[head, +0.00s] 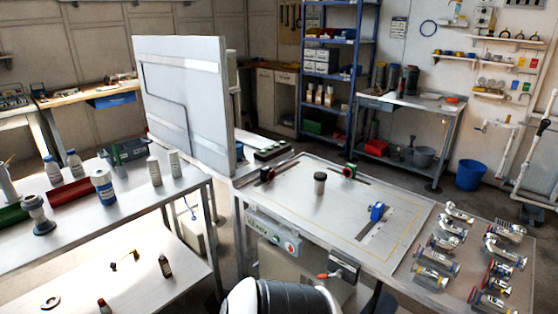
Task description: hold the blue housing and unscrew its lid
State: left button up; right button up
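I cannot tell for sure which thing is the blue housing. A blue and white upright cylinder (104,188) with a pale top stands near the front edge of the left table. A small blue block-like part (377,212) sits on a slotted plate on the right workbench. No gripper touches any of these. Neither of my grippers is in view.
The right workbench (290,201) has green and red fixtures at its back and several clear-and-metal assemblies (436,278) at its right. A tall white panel (185,100) stands between the tables. Bottles and a red bin (74,191) crowd the left table (150,213).

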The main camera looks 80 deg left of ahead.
aim_at(106, 194)
jog(key=u, duration=3.95)
